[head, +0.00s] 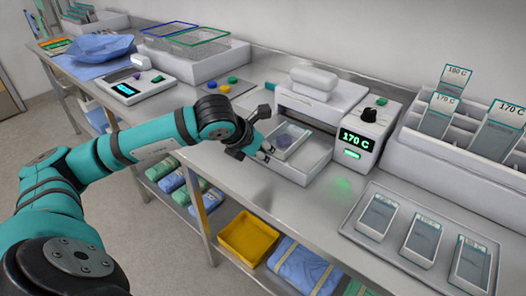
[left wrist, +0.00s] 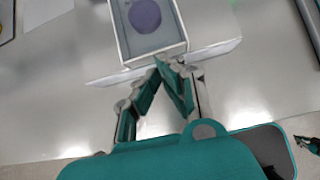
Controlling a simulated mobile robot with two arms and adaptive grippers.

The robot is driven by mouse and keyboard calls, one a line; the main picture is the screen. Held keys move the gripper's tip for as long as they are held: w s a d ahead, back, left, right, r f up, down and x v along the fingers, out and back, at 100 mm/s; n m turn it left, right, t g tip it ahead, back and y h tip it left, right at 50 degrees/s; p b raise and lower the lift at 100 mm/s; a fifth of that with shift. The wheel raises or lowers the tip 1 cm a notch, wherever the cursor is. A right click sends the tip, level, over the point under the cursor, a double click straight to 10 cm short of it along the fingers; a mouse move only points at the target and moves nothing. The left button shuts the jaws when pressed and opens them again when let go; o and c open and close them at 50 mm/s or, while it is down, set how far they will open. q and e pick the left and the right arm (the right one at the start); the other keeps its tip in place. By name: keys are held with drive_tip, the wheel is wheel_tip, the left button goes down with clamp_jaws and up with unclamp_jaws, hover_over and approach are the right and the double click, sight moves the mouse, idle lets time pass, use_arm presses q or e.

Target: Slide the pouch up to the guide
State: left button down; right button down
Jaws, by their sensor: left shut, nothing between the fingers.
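The pouch (head: 288,141), pale with a round purple item inside, lies flat on the white shelf (head: 305,170) in front of the sealer (head: 325,104). It also shows at the top of the left wrist view (left wrist: 172,38). My left gripper (head: 264,151) is shut and empty at the pouch's near-left end. In the left wrist view its fingertips (left wrist: 168,64) are together just below the pouch's near edge; I cannot tell whether they touch. I cannot clearly make out the guide. A small dark part at the right edge of the left wrist view may be my right gripper (left wrist: 308,144).
The sealer's display (head: 358,141) reads 170 C. A tray (head: 398,262) with several pouches is at the right, below a rack (head: 445,160) of labelled pouches. A scale (head: 134,88) and baskets (head: 186,44) stand at the left. The counter's front strip is clear.

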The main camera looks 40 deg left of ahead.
sight(279, 141)
use_arm(q)
drive_tip(key=shift+w, duration=0.1)
drive_tip(key=shift+w+d, duration=0.15)
drive_tip(key=shift+w, duration=1.35)
drive_tip(key=shift+w+d, duration=0.1)
drive_tip(key=shift+w, duration=1.35)
drive_tip(key=shift+p+v, duration=0.6)
drive_tip(key=shift+v, duration=1.85)
drive_tip(key=shift+w, duration=0.1)
